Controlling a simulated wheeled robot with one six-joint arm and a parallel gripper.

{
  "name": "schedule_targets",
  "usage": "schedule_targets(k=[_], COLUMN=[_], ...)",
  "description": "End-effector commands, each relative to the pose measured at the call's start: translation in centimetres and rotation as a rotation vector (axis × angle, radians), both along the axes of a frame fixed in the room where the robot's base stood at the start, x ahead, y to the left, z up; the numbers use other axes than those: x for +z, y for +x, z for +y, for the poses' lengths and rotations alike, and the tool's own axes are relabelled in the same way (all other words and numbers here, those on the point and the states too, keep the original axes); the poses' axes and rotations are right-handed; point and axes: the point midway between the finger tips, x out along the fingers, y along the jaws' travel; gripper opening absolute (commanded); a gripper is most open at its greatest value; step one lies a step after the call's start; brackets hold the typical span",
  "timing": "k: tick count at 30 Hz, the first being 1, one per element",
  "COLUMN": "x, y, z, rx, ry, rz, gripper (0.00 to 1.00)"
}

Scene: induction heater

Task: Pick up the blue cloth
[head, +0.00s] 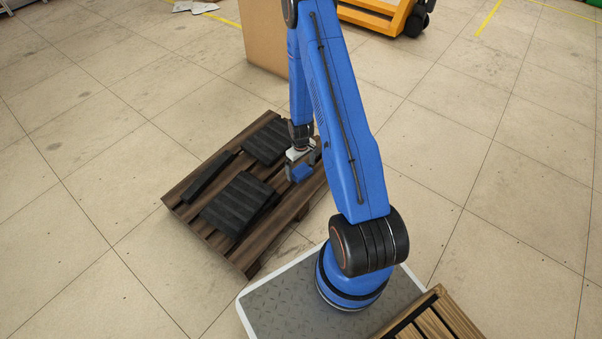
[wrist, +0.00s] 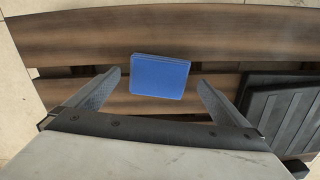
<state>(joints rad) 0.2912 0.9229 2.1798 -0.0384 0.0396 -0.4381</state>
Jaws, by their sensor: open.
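The blue cloth (wrist: 160,76) is a small, flat, folded-looking square lying on a brown wooden slat of the pallet. In the head view the cloth (head: 302,173) shows near the pallet's right side, just beside my gripper (head: 302,170). In the wrist view my gripper (wrist: 160,92) is open, with one finger to the left of the cloth and one to the right. There is a gap between each finger and the cloth. Nothing is held. I cannot tell exactly how far the fingertips are above the slat.
The dark pallet (head: 182,197) carries black ribbed blocks (head: 238,203), and one shows right of my gripper in the wrist view (wrist: 285,105). A cardboard box (head: 266,35) stands behind the pallet. A yellow pallet truck (head: 378,16) is at the back. The floor to the left is clear.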

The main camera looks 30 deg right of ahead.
Motion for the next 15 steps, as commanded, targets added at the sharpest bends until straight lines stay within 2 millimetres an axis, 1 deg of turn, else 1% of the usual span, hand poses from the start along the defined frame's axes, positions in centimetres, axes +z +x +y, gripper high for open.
schedule_targets(k=[4,11,12,13,14,15], x=[-0.85,-0.92,-0.92,-0.92,-0.91,-0.91], y=[0.04,0.05,0.04,0.04,0.04,0.04], z=[0.01,0.02,0.01,0.02,0.02,0.02], rx=[0.001,0.000,0.000,0.000,0.000,0.000], ry=[-0.001,-0.001,-0.001,-0.001,-0.001,-0.001], rz=[-0.001,-0.001,-0.001,-0.001,-0.001,-0.001], gripper=[1.00,1.00,0.95,0.88,0.81,0.71])
